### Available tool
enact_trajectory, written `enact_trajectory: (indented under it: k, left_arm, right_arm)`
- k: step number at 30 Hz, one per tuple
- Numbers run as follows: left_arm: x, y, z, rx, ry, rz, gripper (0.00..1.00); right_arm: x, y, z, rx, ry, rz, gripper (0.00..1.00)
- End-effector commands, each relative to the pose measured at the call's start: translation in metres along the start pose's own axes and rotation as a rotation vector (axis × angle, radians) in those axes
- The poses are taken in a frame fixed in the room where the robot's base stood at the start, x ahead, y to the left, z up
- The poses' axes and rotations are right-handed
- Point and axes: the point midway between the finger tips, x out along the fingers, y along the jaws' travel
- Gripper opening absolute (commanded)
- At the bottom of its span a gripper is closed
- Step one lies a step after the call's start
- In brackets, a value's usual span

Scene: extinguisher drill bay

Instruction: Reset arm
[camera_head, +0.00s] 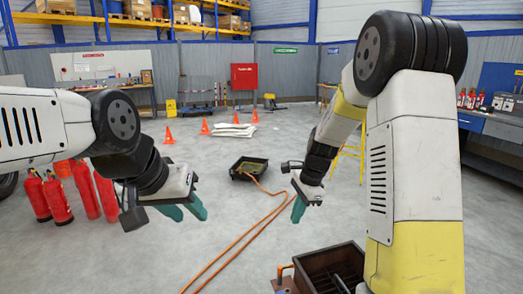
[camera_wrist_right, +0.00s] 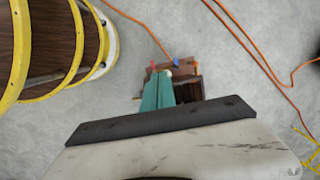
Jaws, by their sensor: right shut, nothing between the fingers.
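My left gripper (camera_head: 184,211) hangs over the floor at left of centre in the head view. Its two teal fingers are apart with nothing between them. My right gripper (camera_head: 298,210) hangs right of centre, pointing down. Its teal fingers are closed together and empty; they also show in the right wrist view (camera_wrist_right: 157,92). Both grippers are in the air, with no object held. In the wrist view, the right fingers appear in front of a dark brown box (camera_wrist_right: 188,86), which is partly hidden by the gripper.
Red extinguishers (camera_head: 57,198) stand at the left. A black tray (camera_head: 248,168) lies mid-floor, with an orange hose (camera_head: 240,240) running forward. A brown crate (camera_head: 330,268) is at bottom right. Orange cones (camera_head: 169,136) stand farther back. A yellow-hooped round object (camera_wrist_right: 40,45) is upper left in the wrist view.

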Motion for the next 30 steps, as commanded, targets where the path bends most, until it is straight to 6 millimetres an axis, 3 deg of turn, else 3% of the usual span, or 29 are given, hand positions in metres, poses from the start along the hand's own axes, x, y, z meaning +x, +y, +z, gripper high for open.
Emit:
enact_trajectory:
  k: [1,6,15,22,30]
  left_arm:
    - [0.0,0.0,0.0,0.0,0.0,0.0,0.36]
    - [0.0,0.0,0.0,0.0,0.0,0.0,0.36]
    - [0.0,0.0,0.0,0.0,0.0,0.0,0.36]
    - [0.0,0.0,0.0,0.0,0.0,0.0,0.36]
    - [0.0,0.0,0.0,0.0,0.0,0.0,0.36]
  right_arm:
    - [-0.025,0.008,0.006,-0.075,-0.004,-0.037,0.0]
    - [-0.09,0.043,0.025,-0.371,0.019,-0.131,0.0]
    - [-0.168,0.125,0.054,-0.9,0.179,-0.255,0.0]
    - [-0.19,0.181,0.067,-1.221,0.345,-0.27,0.0]
    - [-0.193,0.201,0.07,-1.346,0.419,-0.256,0.0]
